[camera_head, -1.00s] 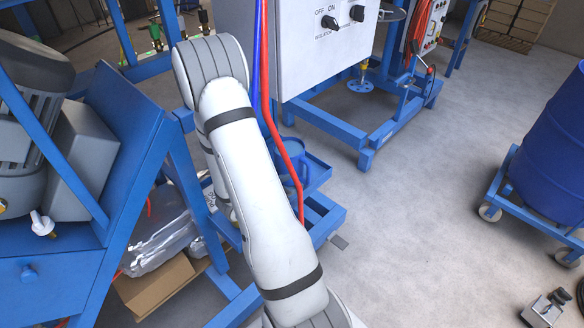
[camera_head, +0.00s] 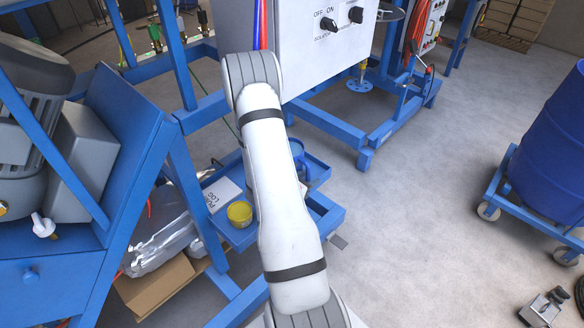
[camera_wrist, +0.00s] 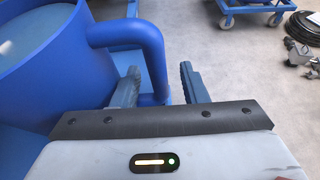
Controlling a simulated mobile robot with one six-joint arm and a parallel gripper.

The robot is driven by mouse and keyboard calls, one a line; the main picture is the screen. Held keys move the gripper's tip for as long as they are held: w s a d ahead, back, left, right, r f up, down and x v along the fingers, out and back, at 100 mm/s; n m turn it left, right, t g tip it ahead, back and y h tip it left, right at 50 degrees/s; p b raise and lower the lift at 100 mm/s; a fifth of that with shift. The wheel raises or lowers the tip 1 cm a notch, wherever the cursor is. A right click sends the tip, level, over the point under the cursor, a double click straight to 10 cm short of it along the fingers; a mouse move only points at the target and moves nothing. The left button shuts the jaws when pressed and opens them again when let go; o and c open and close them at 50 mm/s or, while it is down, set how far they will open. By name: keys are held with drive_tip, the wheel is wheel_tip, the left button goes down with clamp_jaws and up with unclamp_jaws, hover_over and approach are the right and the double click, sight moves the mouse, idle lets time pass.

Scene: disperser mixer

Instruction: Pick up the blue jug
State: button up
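The blue jug (camera_wrist: 55,75) fills the left of the wrist view, with its open rim at the top left. Its handle (camera_wrist: 155,60) curves over to the right and down. My gripper (camera_wrist: 162,85) is open, with the lower part of the handle between its two fingers in the picture. The handle is closer to the left finger, and a gap shows at the right finger. I cannot tell whether either touches. In the head view the jug (camera_head: 298,158) stands on a blue tray shelf (camera_head: 317,170), partly behind my arm. My gripper is hidden there.
A yellow-rimmed pot (camera_head: 240,213) and a log book (camera_head: 221,194) sit on the shelf left of my arm. A control box (camera_head: 318,55) hangs above. A blue frame (camera_head: 125,160) with a motor stands at left. Open floor (camera_head: 420,220) lies to the right.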

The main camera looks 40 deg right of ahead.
drive_tip(key=shift+c, duration=0.6)
clamp_jaws()
drive_tip(key=shift+r, duration=0.25)
